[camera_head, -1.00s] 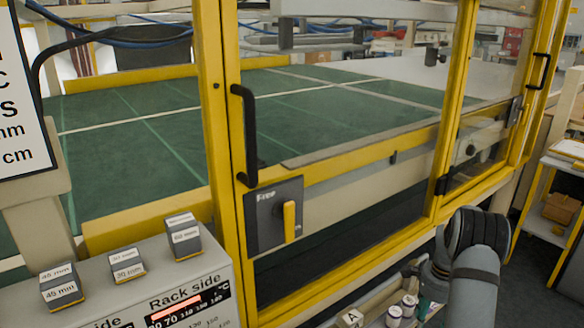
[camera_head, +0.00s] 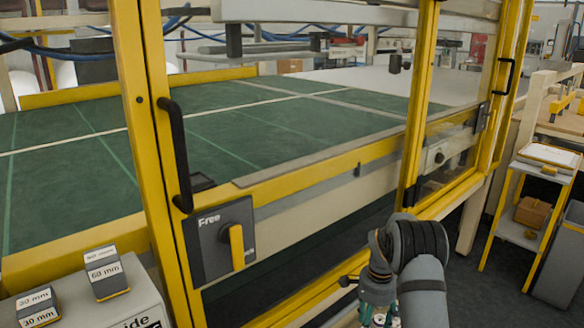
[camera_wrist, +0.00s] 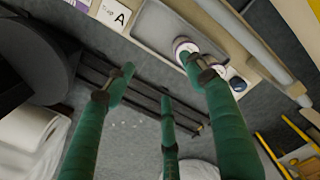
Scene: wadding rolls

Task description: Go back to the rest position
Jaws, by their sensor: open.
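My gripper (camera_wrist: 160,82) shows in the wrist view as three green fingers, spread apart with nothing between them. Behind the fingers are a grey floor and a dark slatted rack (camera_wrist: 150,98). A grey tray (camera_wrist: 165,35) holding white-capped containers (camera_wrist: 186,48) lies at the top, behind the right fingertip. In the head view my arm is at the lower right, in front of the yellow-framed machine. Only a green bit of my gripper (camera_head: 376,292) shows there, beneath the wrist.
The yellow-framed enclosure (camera_head: 160,130) has a black handle (camera_head: 178,155) and a yellow lever (camera_head: 237,246). Behind it is a green table (camera_head: 270,130). Labelled blocks (camera_head: 106,272) sit on a control box at lower left. A yellow-legged cart (camera_head: 520,215) stands at right.

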